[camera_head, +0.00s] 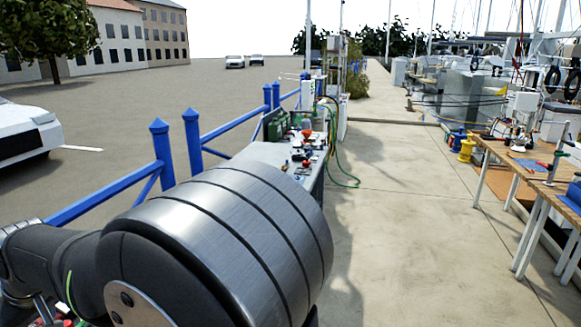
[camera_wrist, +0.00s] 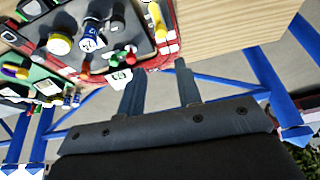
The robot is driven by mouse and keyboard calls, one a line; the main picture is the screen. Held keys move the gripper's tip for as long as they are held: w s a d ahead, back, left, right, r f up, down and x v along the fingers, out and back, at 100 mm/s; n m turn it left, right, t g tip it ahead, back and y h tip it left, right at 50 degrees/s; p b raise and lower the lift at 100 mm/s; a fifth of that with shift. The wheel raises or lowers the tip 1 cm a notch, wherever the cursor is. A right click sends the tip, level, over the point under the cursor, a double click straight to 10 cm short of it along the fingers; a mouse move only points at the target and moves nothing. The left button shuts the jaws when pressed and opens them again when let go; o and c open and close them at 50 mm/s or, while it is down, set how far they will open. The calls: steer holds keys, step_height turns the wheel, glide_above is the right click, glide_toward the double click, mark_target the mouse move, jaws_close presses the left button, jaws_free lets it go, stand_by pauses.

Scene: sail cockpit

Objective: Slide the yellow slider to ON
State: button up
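My gripper (camera_wrist: 159,66) shows in the wrist view with its two dark fingers apart and nothing between them. A dark panel (camera_wrist: 70,40) with knobs and small parts lies beyond the fingertips, up and to the left. A small upright yellow piece (camera_wrist: 157,20) sits at the panel's right edge, above the fingers and apart from them. It may be the yellow slider; I cannot read any ON mark. In the head view my arm's large metal joint covers the near part of the scene, and my gripper is hidden.
A bench (camera_head: 263,153) crowded with small items stands beyond my arm, beside a blue railing (camera_head: 225,130). A wooden table (camera_head: 520,160) with tools is at right. The paved walkway (camera_head: 400,200) between them is mostly clear, with a green hose (camera_head: 345,183) near the bench.

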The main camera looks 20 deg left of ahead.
steer(key=a, duration=0.1)
steer(key=a+f, duration=0.1)
steer(key=a, duration=0.1)
steer(key=shift+w+f, duration=0.1)
jaws_close()
steer(key=shift+m+t+h, duration=0.3)
steer(key=shift+m+h, duration=0.1)
steer(key=shift+m, duration=0.2)
steer(key=a+f, duration=0.3)
steer(key=f, duration=0.1)
steer(key=a+f, duration=0.4)
steer(key=f, duration=0.1)
steer(key=w+a+f, duration=0.1)
steer(key=a+f, duration=0.2)
steer(key=f, duration=0.1)
steer(key=shift+a+f, duration=0.3)
steer(key=shift+a, duration=0.1)
steer(key=shift+s+d+r, duration=0.1)
steer(key=shift+s+d, duration=0.05)
steer(key=shift+d, duration=0.45)
steer(key=shift+s+d, duration=0.1)
steer(key=shift+d, duration=0.45)
steer(key=shift+s+d, duration=0.1)
steer(key=shift+d, duration=0.7)
steer(key=shift+d, duration=0.1)
